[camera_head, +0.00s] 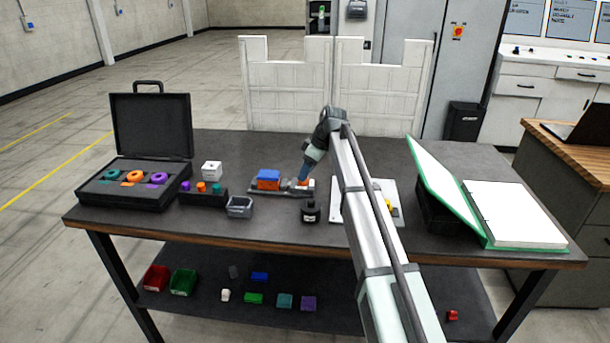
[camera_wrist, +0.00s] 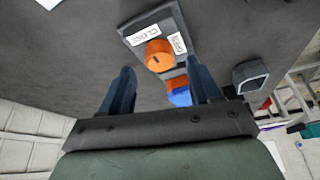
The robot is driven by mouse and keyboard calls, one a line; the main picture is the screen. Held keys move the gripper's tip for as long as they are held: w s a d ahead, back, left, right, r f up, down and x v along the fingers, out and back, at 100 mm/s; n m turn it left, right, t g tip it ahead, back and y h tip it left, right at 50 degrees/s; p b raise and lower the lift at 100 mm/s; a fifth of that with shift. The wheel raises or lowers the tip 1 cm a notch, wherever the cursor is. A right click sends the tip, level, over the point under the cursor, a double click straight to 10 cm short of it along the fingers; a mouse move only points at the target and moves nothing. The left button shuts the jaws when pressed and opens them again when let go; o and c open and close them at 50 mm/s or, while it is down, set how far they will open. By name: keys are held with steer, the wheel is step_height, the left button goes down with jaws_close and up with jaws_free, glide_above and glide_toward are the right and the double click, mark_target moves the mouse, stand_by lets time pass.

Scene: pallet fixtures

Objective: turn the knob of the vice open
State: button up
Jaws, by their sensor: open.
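The vice (camera_head: 288,189) stands on the table, with an orange and blue block at its left part (camera_head: 268,180). In the wrist view its grey plate (camera_wrist: 133,32) carries white labels that seem to read CLOSE and OPEN. The round orange knob (camera_wrist: 160,52) sits on this plate, with a small dark mark on it. My gripper (camera_head: 304,181) is over the right end of the vice. In the wrist view my gripper (camera_wrist: 160,66) is open and empty, its two blue fingers spread either side of the knob; contact is not visible. Blue and orange block parts (camera_wrist: 179,91) show behind the knob.
A grey bin (camera_head: 240,208) stands front left of the vice, and a small black object (camera_head: 310,212) in front. A block holder (camera_head: 207,196) and an open black case (camera_head: 125,191) are further left. A green binder (camera_head: 484,236) lies right.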

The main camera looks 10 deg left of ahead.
steer(key=shift+x, duration=1.3)
steer(key=shift+c, duration=0.4)
steer(key=c, duration=1)
steer(key=shift+o, duration=0.2)
